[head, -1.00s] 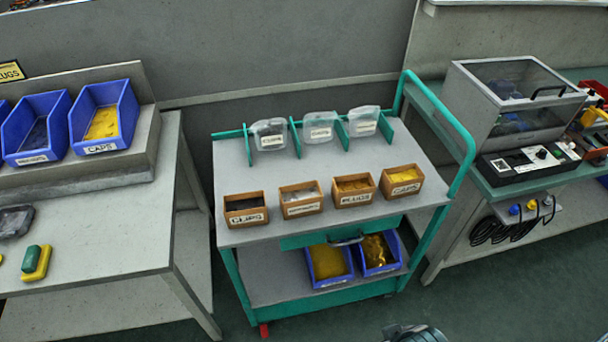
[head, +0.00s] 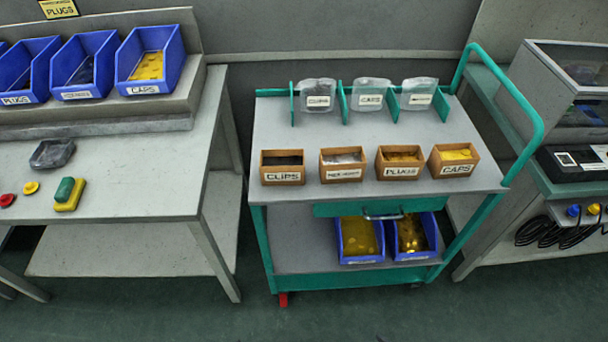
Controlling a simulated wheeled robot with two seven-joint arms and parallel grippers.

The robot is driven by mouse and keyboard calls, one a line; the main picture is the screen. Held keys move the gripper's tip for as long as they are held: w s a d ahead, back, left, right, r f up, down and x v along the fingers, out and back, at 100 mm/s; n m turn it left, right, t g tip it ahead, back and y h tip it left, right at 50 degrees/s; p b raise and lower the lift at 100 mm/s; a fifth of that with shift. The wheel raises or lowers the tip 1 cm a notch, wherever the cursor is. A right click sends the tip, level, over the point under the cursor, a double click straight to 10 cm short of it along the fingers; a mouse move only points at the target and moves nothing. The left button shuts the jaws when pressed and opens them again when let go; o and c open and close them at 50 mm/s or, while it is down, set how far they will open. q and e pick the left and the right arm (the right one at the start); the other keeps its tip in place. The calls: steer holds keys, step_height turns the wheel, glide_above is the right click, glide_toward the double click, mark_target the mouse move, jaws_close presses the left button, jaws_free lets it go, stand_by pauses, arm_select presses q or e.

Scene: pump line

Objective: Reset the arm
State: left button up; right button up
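Neither of my grippers shows in the head view now, and no arm is in view. The task line names no object other than the arm. A grey-topped cart with a green frame (head: 528,105) stands in the middle. On its top are small wooden boxes labelled clips (head: 283,167), plugs (head: 400,163) and caps (head: 453,160), plus one (head: 343,165) whose label I cannot read. Clear bags (head: 318,95) stand between green dividers at the back of the cart.
A grey table (head: 150,185) at left holds blue bins (head: 150,60), a dark tray (head: 52,154), and green (head: 64,190) and yellow (head: 70,196) blocks. Two blue bins (head: 359,239) sit on the cart's lower shelf. A clear-lidded case (head: 575,85) stands right. Front floor is clear.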

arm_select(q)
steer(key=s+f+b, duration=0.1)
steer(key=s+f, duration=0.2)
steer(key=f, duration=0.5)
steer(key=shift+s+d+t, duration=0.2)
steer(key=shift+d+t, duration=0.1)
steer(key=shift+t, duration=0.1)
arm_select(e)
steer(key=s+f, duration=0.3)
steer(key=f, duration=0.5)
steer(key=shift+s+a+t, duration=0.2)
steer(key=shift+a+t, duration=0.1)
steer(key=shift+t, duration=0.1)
